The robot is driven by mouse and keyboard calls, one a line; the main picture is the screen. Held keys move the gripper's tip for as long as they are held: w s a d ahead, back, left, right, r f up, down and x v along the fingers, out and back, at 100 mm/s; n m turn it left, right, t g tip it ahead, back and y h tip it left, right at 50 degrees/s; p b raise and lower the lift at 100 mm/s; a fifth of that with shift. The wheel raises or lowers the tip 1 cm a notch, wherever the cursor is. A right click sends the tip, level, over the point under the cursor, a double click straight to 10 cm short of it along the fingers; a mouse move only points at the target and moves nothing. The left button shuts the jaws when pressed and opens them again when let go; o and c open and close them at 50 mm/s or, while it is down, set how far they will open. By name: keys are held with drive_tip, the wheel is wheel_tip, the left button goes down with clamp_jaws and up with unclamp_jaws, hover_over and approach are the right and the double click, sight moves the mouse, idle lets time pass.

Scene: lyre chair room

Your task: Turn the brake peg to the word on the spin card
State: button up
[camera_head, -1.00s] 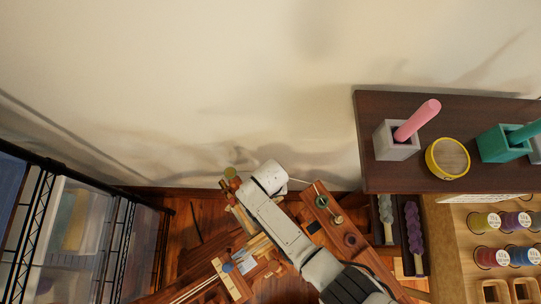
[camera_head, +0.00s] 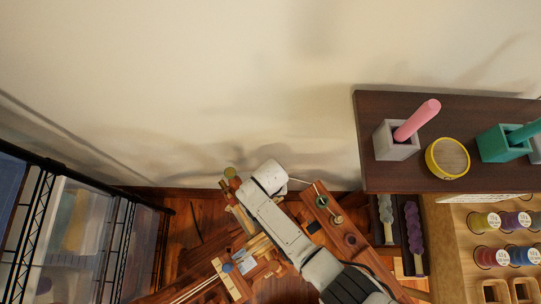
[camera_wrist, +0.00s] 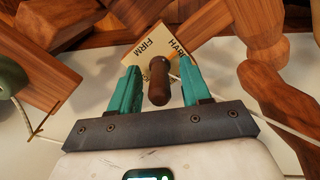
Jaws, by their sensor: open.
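The brown wooden brake peg (camera_wrist: 159,88) shows in the wrist view between the two teal fingers of my gripper (camera_wrist: 158,68). The fingers are open, one on each side of the peg, with a gap visible on both sides. Behind the peg is a cream card (camera_wrist: 183,32), tilted in the picture, with "FIRM" on the left and a word starting "HAR" on the right. The peg's far end overlaps the card's lower part. I cannot tell whether this is the spin card. In the head view my white arm hides the peg and gripper.
Wooden beams (camera_wrist: 40,35) surround the peg, with a turned wooden post (camera_wrist: 262,35) at right. A rounded green object (camera_wrist: 10,78) is at left. A thin pale cord (camera_wrist: 270,130) runs past my gripper. In the head view, a dark shelf (camera_head: 440,185) stands right and a wire rack (camera_head: 95,230) left.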

wheel_tip(320, 180, up, 11)
drive_tip(key=shift+f+p, duration=0.15)
drive_tip(key=shift+p, duration=0.6)
idle(0.3)
